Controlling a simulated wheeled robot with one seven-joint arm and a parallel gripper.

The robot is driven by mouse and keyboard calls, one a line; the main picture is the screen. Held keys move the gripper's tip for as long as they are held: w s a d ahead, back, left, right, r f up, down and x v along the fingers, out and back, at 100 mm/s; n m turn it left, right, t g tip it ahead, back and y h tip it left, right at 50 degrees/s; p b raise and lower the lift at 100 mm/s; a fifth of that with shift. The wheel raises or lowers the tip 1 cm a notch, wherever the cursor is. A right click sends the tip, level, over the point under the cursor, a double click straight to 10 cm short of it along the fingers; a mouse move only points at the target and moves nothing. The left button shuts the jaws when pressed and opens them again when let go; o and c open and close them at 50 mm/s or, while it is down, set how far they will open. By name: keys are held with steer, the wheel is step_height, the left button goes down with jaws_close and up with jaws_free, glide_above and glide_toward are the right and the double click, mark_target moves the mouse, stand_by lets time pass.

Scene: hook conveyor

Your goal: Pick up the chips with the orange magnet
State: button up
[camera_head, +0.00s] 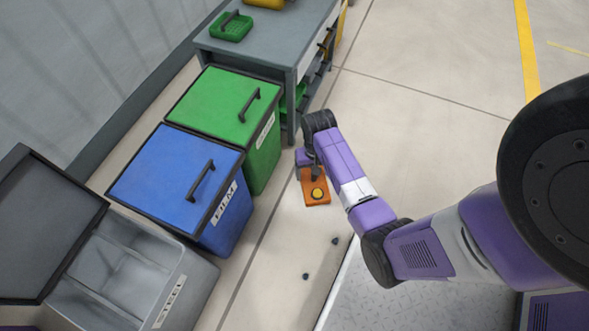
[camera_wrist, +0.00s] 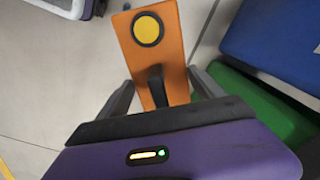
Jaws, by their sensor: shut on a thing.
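The orange magnet (camera_head: 314,188) is a flat orange block with a yellow round spot and a black handle. My gripper (camera_head: 314,172) is shut on it, low in front of the green bin. In the wrist view, the orange magnet (camera_wrist: 172,58) sticks out beyond my gripper (camera_wrist: 157,92), whose fingers are on both sides of the black handle. Two small dark chips lie on the pale floor in the head view: one chip (camera_head: 335,240) and another chip (camera_head: 306,276), both nearer than the magnet and apart from it. No chips show on the magnet's visible face.
A green lidded bin (camera_head: 216,112), a blue bin (camera_head: 160,188) marked FILM and an open grey bin (camera_head: 185,290) marked STEEL stand in a row at left. A grey workbench (camera_head: 270,45) with a green tray (camera_head: 231,27) is behind. Floor at right is clear.

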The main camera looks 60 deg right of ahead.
steer(key=s+d+f+m+b, duration=0.1)
steer(key=s+f+m+b, duration=0.1)
steer(key=f+b, duration=0.3)
steer(key=s+d+f+m+b, duration=0.2)
steer(key=f+b, duration=0.3)
steer(key=f, duration=0.8)
steer(key=s+d+f+m+b, duration=0.2)
steer(key=s+f+b, duration=0.2)
steer(key=f+b, duration=0.2)
step_height(320, 180, down, 3)
steer(key=shift+r+m, duration=0.1)
steer(key=shift+m, duration=0.3)
steer(key=shift+f+b, duration=0.55)
steer(key=shift+f, duration=0.1)
stand_by(0.7)
stand_by(0.4)
step_height(320, 180, up, 11)
steer(key=p, duration=1.1)
steer(key=shift+p, duration=0.3)
steer(key=shift+a, duration=0.1)
stand_by(0.4)
